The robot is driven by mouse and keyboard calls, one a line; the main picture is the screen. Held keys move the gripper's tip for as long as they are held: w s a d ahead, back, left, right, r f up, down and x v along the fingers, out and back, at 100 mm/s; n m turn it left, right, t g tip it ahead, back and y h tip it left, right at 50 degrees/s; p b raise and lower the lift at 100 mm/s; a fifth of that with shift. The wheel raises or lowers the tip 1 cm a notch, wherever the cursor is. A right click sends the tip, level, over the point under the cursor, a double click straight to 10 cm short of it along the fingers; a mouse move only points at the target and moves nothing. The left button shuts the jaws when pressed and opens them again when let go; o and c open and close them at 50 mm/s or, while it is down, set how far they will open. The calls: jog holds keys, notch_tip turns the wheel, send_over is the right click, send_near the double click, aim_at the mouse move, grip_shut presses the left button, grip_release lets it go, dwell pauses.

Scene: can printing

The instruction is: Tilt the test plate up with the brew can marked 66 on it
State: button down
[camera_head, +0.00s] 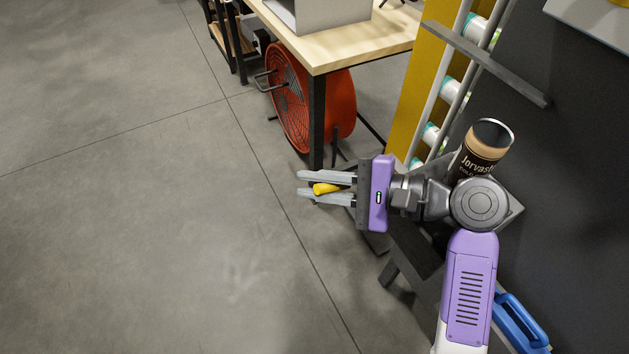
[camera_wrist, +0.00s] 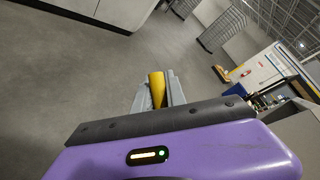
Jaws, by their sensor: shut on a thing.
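A brown can (camera_head: 485,148) with a tan band, a dark open top and white lettering stands behind my wrist. Its lower part is hidden by my arm, and I cannot read a 66 on it. A grey plate edge (camera_head: 513,207) shows beside my wrist joint below the can; most of the plate is hidden, so I cannot tell its tilt. My gripper (camera_head: 303,186) points left, its fingers shut on a yellow handle (camera_head: 325,188). The handle also shows between the fingers in the wrist view (camera_wrist: 157,88). Whether it joins the plate is hidden.
A wooden-topped table (camera_head: 345,45) stands behind the gripper, with a red drum fan (camera_head: 300,100) under it. A yellow panel (camera_head: 420,90) and a rail rack with white cans (camera_head: 455,93) stand behind the plate. A blue object (camera_head: 520,322) lies low right. The floor at left is clear.

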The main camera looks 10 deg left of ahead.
jog(key=shift+s+f, duration=0.1)
jog(key=shift+f, duration=0.1)
jog(key=shift+a+f+n+h+p, duration=0.1)
jog(key=shift+f+n+h+p, duration=0.2)
jog(key=shift+f+h+p, duration=0.25)
jog(key=w+d+f+n+t+h+p, duration=0.1)
jog(key=d+f+n+t+h+p, duration=0.1)
jog(key=f, duration=0.4)
jog(key=w+d+f+n+t+h+p, duration=0.1)
jog(key=d+f+n+t+h+p, duration=0.1)
jog(key=f+h, duration=0.4)
jog(key=shift+w+f+n+p, duration=0.35)
jog(key=shift+n+p, duration=0.35)
jog(key=shift+p, duration=0.45)
jog(key=shift+f, duration=0.15)
jog(key=c, duration=1.6)
grip_release()
jog(key=shift+o, duration=1.2)
